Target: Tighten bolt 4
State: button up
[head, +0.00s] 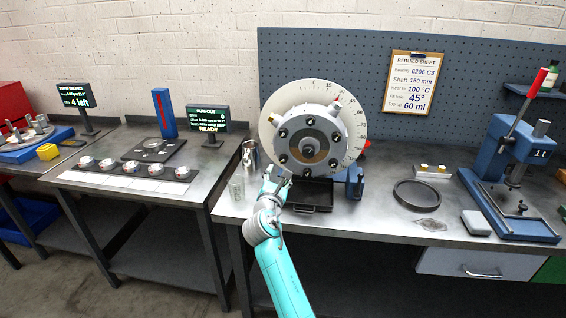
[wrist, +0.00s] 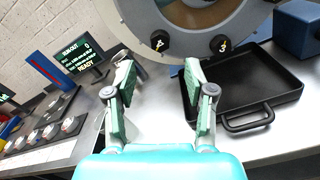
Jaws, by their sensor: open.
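The rotor's grey hub (head: 335,122) carries a ring of several dark bolts around a brown-ringed centre, in front of a pale graduated dial (head: 352,140). In the wrist view two black bolts with small yellow marks show on the rotor face, one left (wrist: 160,40) and one right (wrist: 220,43). I cannot read which is bolt 4. My gripper (head: 277,182) is below and left of the hub. In the wrist view my gripper (wrist: 159,85) is open and empty, its fingers apart below the left bolt and not touching it.
A black tray (head: 312,195) lies under the rotor, right of my gripper; its handle shows in the wrist view (wrist: 248,122). A metal jug (head: 250,155) and a glass (head: 236,188) stand to the left. A black ring (head: 417,195) and a blue press (head: 505,165) are to the right.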

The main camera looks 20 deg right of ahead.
aim_at(283, 159)
jog(key=x, duration=0.8)
jog(key=shift+w+d, duration=0.15)
jog(key=shift+w, duration=0.05)
grip_shut()
